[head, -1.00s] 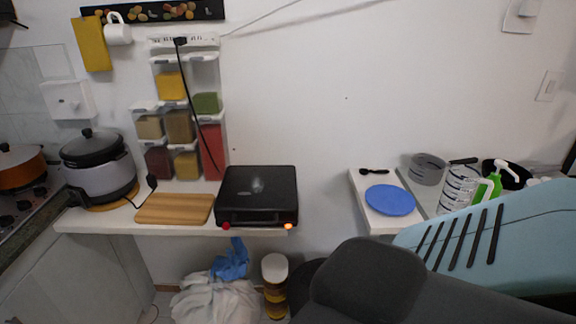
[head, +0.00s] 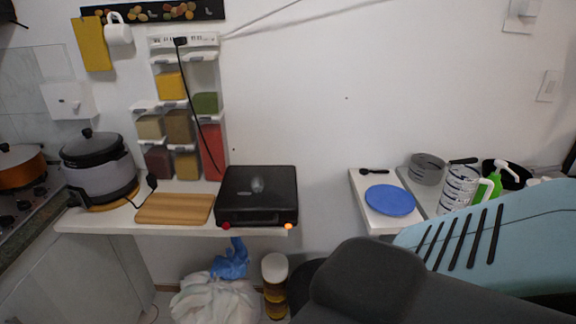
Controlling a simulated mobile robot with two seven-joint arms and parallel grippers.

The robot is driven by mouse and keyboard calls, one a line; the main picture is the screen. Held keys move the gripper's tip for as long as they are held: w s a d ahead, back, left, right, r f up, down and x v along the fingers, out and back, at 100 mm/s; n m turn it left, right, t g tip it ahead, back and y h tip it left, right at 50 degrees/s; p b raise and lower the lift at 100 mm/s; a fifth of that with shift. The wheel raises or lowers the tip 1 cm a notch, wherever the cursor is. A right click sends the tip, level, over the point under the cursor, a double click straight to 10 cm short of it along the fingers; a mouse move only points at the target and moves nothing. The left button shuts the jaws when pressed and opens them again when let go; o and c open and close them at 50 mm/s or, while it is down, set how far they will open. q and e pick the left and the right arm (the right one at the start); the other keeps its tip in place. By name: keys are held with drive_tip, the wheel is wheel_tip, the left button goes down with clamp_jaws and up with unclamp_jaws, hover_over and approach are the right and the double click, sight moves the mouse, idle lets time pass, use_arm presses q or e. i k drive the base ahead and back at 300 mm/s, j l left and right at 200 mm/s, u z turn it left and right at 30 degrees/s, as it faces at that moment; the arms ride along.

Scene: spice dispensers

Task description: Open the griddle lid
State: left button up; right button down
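The black griddle (head: 258,195) sits on the right end of the white counter shelf, against the wall. Its lid (head: 257,183) looks shut, lying flat over the base. A front handle (head: 257,216) runs along its near edge. A red knob and a lit orange light show at its front corners. Neither of my grippers is in view; only a teal and dark grey part of my own body fills the lower right.
A wooden cutting board (head: 174,208) lies left of the griddle, beside a rice cooker (head: 97,165). Spice dispensers (head: 180,125) hang on the wall behind, with a black cord running down. A blue plate (head: 390,200) is on the right shelf. A gap separates the shelves.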

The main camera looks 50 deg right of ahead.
sight(236, 200)
drive_tip(key=z, duration=1.3)
